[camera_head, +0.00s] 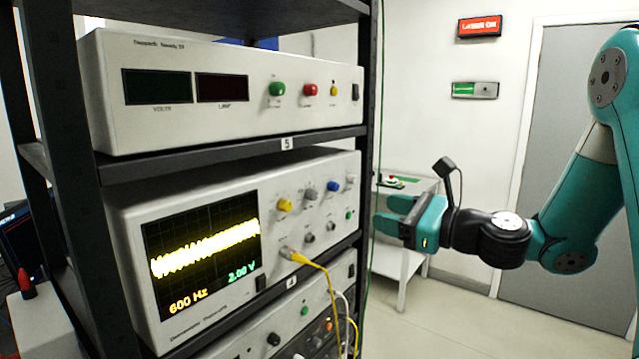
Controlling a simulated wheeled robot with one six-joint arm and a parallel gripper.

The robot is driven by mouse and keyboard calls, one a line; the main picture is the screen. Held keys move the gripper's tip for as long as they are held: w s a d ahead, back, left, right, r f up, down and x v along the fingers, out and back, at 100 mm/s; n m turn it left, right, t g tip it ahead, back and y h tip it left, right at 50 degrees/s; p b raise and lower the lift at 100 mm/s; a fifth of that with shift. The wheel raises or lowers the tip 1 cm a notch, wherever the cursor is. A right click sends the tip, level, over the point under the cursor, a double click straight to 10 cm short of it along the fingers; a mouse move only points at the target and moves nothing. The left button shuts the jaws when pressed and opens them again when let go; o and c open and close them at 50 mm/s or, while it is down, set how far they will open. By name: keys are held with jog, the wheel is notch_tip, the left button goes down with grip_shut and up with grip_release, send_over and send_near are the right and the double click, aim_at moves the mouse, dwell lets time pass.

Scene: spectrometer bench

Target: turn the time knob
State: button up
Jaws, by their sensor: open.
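An oscilloscope (232,245) sits on the middle shelf of a black rack. Its screen shows a noisy yellow trace with "600 Hz" and "2.00 V". Its front panel carries a yellow knob (284,205), a grey knob (310,194) and a blue knob (333,186) along the top, with smaller grey knobs below. The knob labels are too small to read, so I cannot tell which is the time knob. My gripper (383,212) is open and empty, pointing left. It appears to the right of the panel, apart from the knobs.
A power supply (225,92) stands on the shelf above, and another instrument (290,318) below. A yellow cable (328,285) hangs from the oscilloscope's front. The black rack post (367,100) stands at the panel's right edge. A small white table (402,262) stands behind my gripper. Floor space shows at right.

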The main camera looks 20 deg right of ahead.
aim_at(315, 196)
jog(key=p+x, duration=0.8)
jog(key=x, duration=0.7)
jog(key=shift+a, duration=0.15)
jog(key=shift+w+a+f+p, duration=0.1)
jog(key=shift+w+a+p, duration=0.2)
jog(key=shift+w, duration=0.15)
grip_shut()
